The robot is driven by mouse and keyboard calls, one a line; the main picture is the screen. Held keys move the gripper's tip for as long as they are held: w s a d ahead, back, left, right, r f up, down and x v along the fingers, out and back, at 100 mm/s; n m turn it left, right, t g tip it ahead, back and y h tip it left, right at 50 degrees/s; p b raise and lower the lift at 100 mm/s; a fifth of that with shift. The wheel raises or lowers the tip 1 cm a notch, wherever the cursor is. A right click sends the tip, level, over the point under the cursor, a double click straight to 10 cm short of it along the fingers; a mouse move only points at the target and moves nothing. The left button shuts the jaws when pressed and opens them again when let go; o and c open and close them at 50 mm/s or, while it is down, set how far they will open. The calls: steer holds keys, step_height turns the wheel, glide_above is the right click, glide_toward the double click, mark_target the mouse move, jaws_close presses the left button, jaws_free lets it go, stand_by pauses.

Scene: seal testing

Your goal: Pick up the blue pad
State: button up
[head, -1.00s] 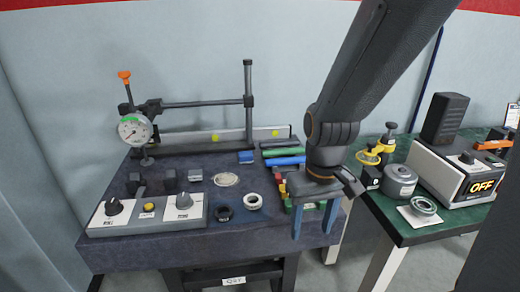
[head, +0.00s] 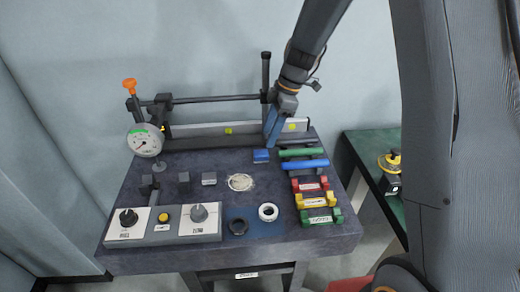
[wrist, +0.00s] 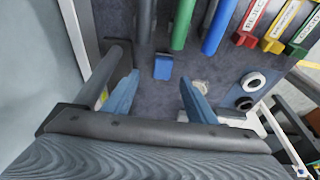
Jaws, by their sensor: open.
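The blue pad (head: 261,156) is a small blue block lying on the dark table, left of the green and blue bars. In the wrist view the blue pad (wrist: 163,68) is just beyond my fingertips, between their lines. My gripper (head: 271,136) points down behind and above the pad in the head view. Its two blue fingers are apart with nothing between them in the wrist view (wrist: 159,82). The gap to the pad's height is hard to judge.
A green bar (head: 300,153) and a blue bar (head: 305,164) lie right of the pad. The gauge stand's post (head: 266,75) and rail (head: 215,98) are close to my gripper. Red, yellow and green blocks (head: 318,200), rings (head: 268,212) and a control box (head: 165,222) are nearer the front.

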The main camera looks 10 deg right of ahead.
mark_target(262, 153)
steer(key=shift+p+x, duration=0.4)
steer(key=shift+x, duration=0.8)
steer(key=x, duration=0.1)
steer(key=p+x, duration=0.2)
steer(key=shift+s+a+f, duration=0.3)
steer(key=shift+s, duration=0.05)
steer(key=shift+a+f+p, duration=0.15)
steer(key=shift+f+p, duration=0.15)
steer(key=shift+f, duration=0.3)
steer(key=c, duration=1.2)
steer(key=shift+o, duration=0.2)
steer(key=shift+r, duration=0.1)
step_height(262, 153, up, 28)
steer(key=b, duration=0.7)
